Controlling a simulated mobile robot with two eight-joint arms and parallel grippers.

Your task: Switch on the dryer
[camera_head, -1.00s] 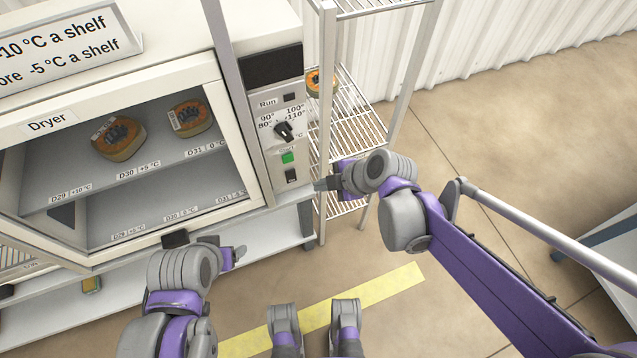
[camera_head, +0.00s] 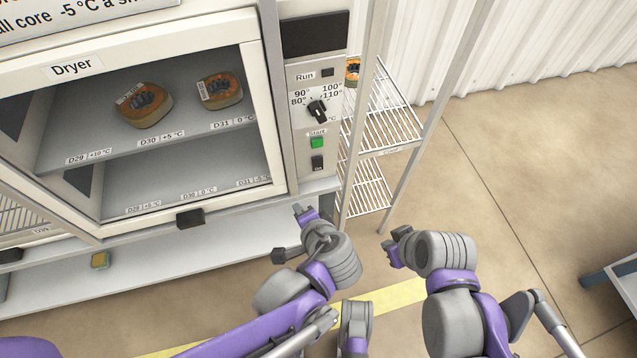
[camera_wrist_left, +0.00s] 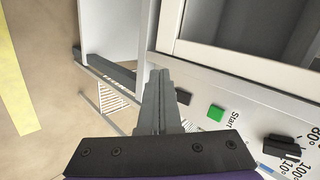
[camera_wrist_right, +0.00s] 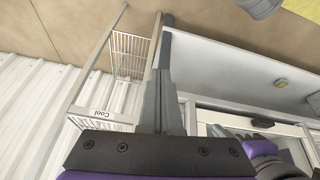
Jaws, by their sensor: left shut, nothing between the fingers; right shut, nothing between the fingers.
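The dryer (camera_head: 268,120) stands at the left in the head view, with a control panel on its right side. The panel has a dark display (camera_head: 314,35), a dark Run lamp (camera_head: 327,72), a black temperature knob (camera_head: 317,110), a green Start button (camera_head: 317,142) and a black rocker switch (camera_head: 317,163) below it. My left gripper (camera_head: 299,210) is shut and empty, just below the panel; in the left wrist view its fingers (camera_wrist_left: 157,85) point close beside the black switch (camera_wrist_left: 182,96). My right gripper (camera_head: 386,248) is shut and empty, further right and apart from the panel.
Two orange-topped round items (camera_head: 143,104) sit on the shelf behind the dryer's front, which has a dark handle (camera_head: 190,218). A wire rack (camera_head: 385,125) stands right of the panel. Open floor (camera_head: 520,190) lies to the right; a blue-grey table edge (camera_head: 610,275) is at far right.

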